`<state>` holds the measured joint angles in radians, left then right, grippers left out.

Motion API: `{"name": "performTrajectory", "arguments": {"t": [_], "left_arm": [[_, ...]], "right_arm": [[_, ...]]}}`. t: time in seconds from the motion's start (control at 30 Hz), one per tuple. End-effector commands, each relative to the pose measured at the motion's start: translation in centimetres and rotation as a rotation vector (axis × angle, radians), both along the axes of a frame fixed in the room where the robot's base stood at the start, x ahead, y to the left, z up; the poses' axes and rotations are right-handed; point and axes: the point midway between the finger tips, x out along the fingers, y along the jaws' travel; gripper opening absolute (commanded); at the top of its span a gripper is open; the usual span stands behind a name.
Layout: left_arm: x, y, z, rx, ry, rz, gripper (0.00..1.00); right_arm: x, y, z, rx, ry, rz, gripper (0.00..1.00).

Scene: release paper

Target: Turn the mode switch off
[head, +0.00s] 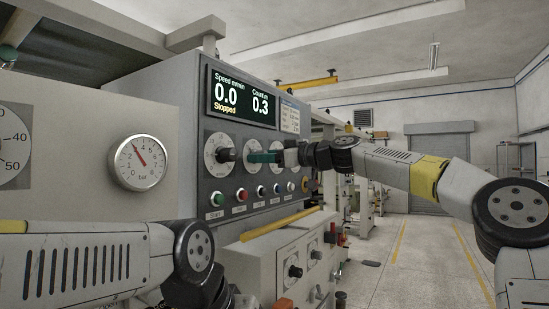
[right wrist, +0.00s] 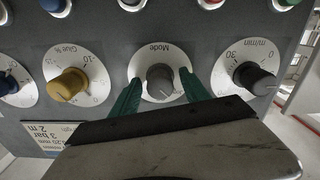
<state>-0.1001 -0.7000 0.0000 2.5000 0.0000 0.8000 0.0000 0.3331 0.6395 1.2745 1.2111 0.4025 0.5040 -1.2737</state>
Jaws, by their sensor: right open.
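The mode switch (right wrist: 160,78) is a grey knob on a round white dial marked "Mode", upside down in the right wrist view. My right gripper (right wrist: 161,84) is open, with one green finger on each side of the knob. I cannot tell whether the fingers touch it. In the head view my right gripper (head: 262,157) is at the panel, and its green fingers hide the mode knob. The switch's exact setting is too small to read. My left arm shows at the lower left of the head view, but its gripper is out of view.
A speed knob (right wrist: 254,79) and a yellow glue knob (right wrist: 69,84) flank the mode dial. A row of push buttons, including a green one (head: 217,199), lies below. The display (head: 241,97) reads 0.0, 0.3 and "Stopped". A pressure gauge (head: 138,162) is at the left.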

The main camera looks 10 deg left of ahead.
Motion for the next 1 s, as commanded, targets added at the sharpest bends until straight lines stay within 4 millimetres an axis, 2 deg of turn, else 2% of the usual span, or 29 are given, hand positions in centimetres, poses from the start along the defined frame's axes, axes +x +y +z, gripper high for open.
{"name": "performTrajectory", "arguments": {"t": [0.27, 0.53, 0.77, 1.0], "left_arm": [[0.0, 0.0, 0.0, 0.0, 0.0, 0.0, 0.36], [0.0, 0.0, 0.0, 0.0, 0.0, 0.0, 0.36], [0.0, 0.0, 0.0, 0.0, 0.0, 0.0, 0.36], [0.0, 0.0, 0.0, 0.0, 0.0, 0.0, 0.36]], "right_arm": [[0.07, 0.06, -0.02, 0.0, 0.0, -0.001, 0.52], [0.07, 0.05, -0.02, 0.0, 0.0, -0.001, 0.0], [0.08, 0.03, -0.02, 0.003, 0.012, -0.001, 0.0], [0.07, 0.05, -0.05, 0.036, 0.102, -0.001, 0.0]]}}
